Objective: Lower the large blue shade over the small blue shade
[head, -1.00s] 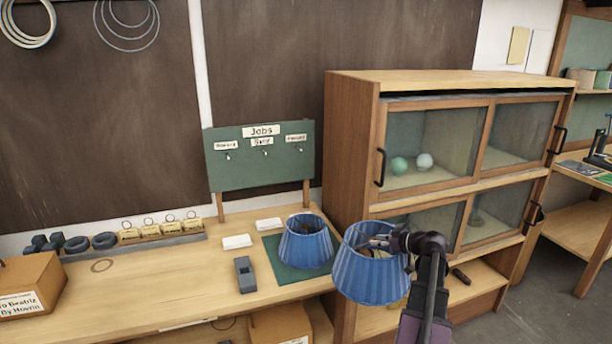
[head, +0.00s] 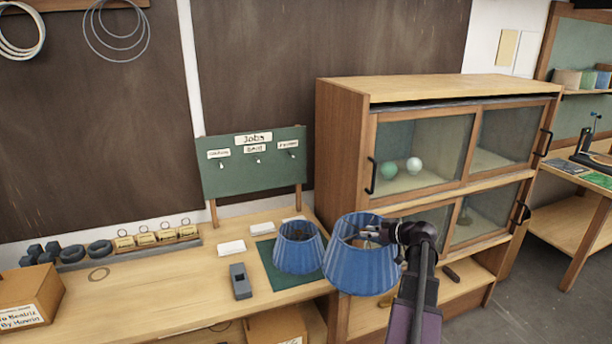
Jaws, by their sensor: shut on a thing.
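The small blue shade (head: 298,250) stands upright on a dark green mat (head: 268,270) near the right end of the workbench. The large blue shade (head: 362,268) is in the air just to its right, upright and slightly tilted, overlapping the small shade's right edge in the picture. My gripper (head: 372,234) is shut on the large shade near its top rim on the right side. The fingertips are partly hidden by the rim and my wrist.
A glass-fronted cabinet (head: 345,140) stands close behind and right of the large shade. A green Jobs board (head: 255,165) stands at the bench's back. A grey block (head: 240,281) and white cards (head: 232,248) lie left of the mat.

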